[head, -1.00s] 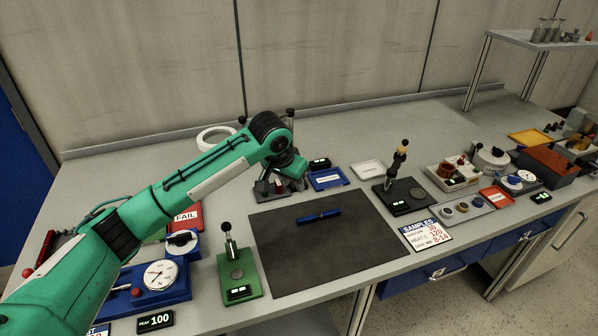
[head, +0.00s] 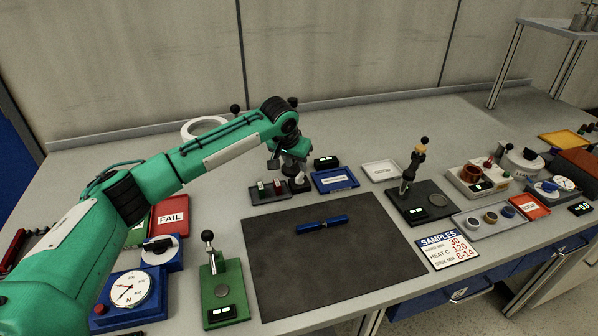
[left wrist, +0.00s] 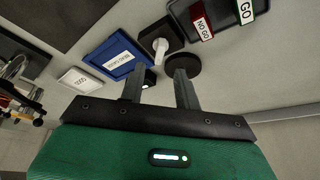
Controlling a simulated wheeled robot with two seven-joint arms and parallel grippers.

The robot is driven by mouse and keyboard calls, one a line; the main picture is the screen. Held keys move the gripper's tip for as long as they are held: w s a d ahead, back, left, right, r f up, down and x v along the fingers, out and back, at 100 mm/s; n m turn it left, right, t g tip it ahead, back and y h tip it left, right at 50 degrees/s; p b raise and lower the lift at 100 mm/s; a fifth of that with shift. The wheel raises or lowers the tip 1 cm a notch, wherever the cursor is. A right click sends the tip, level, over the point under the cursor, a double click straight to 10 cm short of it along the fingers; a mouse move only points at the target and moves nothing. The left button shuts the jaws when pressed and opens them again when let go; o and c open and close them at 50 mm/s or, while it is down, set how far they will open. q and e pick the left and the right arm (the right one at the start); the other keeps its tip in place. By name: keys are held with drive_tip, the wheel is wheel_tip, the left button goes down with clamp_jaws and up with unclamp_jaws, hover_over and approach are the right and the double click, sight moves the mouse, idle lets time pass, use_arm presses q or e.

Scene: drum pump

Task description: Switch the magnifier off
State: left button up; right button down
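A white ring (head: 203,127) lies at the back left of the bench, behind my left arm; it may be the magnifier, but I cannot tell for sure. No switch on it can be made out. My left gripper (head: 293,170) is above the back of the bench, to the right of the ring. In the left wrist view the gripper (left wrist: 159,84) has its two fingers apart with nothing between them. Beyond the fingertips stand a white knob (left wrist: 160,46) on a black base and a round black disc (left wrist: 183,65). My right gripper does not show.
A dark rack with GO and NO GO gauges (head: 269,192) and a blue tray (head: 335,180) are near the gripper. A green stand (head: 222,288) and a blue dial gauge (head: 128,293) are at front left.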

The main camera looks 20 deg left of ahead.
sight(300, 175)
use_arm(q)
drive_tip(key=x, duration=0.5)
drive_tip(key=shift+f, duration=0.35)
clamp_jaws()
